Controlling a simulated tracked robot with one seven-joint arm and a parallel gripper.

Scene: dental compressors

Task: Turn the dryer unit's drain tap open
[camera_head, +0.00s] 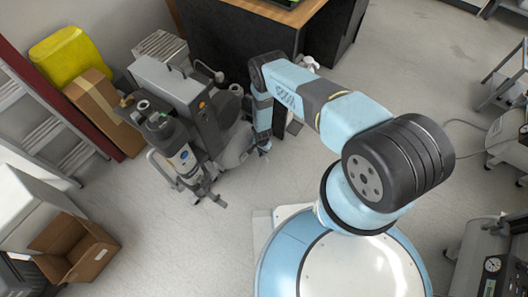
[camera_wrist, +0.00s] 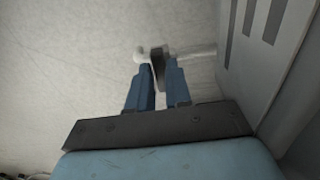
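The dryer unit seems to be the dark upright cylinder assembly (camera_head: 180,150) on the compressor cart at left in the head view. My gripper (camera_head: 264,148) is low at the cart's right side, pointing down, and is small there. In the wrist view its two blue fingers (camera_wrist: 158,72) stand apart. A dark, narrow lever-like piece (camera_wrist: 158,68) lies in the gap between them, and a pale fitting (camera_wrist: 140,54) shows at the fingertips. This looks like the drain tap, but I cannot tell whether the fingers touch it. The tap cannot be made out in the head view.
A grey panel with dark slots (camera_wrist: 270,50) stands close on the right in the wrist view. The floor in front of the cart is clear.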

